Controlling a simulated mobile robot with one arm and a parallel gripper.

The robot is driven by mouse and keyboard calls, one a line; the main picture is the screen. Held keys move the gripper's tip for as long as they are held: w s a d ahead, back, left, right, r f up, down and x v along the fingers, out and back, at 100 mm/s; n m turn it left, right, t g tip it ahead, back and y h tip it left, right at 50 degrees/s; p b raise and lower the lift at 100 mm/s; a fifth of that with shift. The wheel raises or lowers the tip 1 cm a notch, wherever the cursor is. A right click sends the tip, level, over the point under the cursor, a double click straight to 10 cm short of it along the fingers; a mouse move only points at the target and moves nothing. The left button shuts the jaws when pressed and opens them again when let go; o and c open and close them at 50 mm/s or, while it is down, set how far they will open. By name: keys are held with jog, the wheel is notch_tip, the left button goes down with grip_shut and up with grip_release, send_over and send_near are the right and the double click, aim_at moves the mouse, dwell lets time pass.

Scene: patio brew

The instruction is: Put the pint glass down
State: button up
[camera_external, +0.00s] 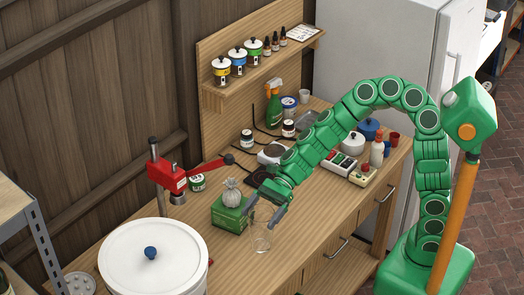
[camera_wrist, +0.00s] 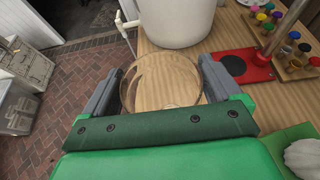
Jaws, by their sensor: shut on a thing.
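The clear pint glass (camera_external: 262,236) is upright at the front part of the wooden worktop, near its edge. My gripper (camera_external: 265,214) reaches down to it from the right, with its fingers at the glass's upper part. In the wrist view the round glass rim (camera_wrist: 163,54) shows between the two grey fingers of my gripper (camera_wrist: 158,88), one on each side, shut on the glass. I cannot tell whether the glass's base touches the worktop.
A green box (camera_external: 229,218) with a grey bundle on top stands just left of the glass. A large white lidded bucket (camera_external: 120,275) is front left, a red bottle capper (camera_external: 172,172) behind it. Small items crowd the back right. The worktop's front edge is close.

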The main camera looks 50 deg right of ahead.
aim_at(255, 241)
jog(key=shift+a+f, duration=0.3)
jog(key=shift+f, duration=3.9)
jog(key=o, duration=1.4)
jog(key=shift+o, duration=0.2)
jog(key=shift+d+r, duration=0.1)
jog(key=shift+r, duration=0.1)
jog(key=v, duration=1.2)
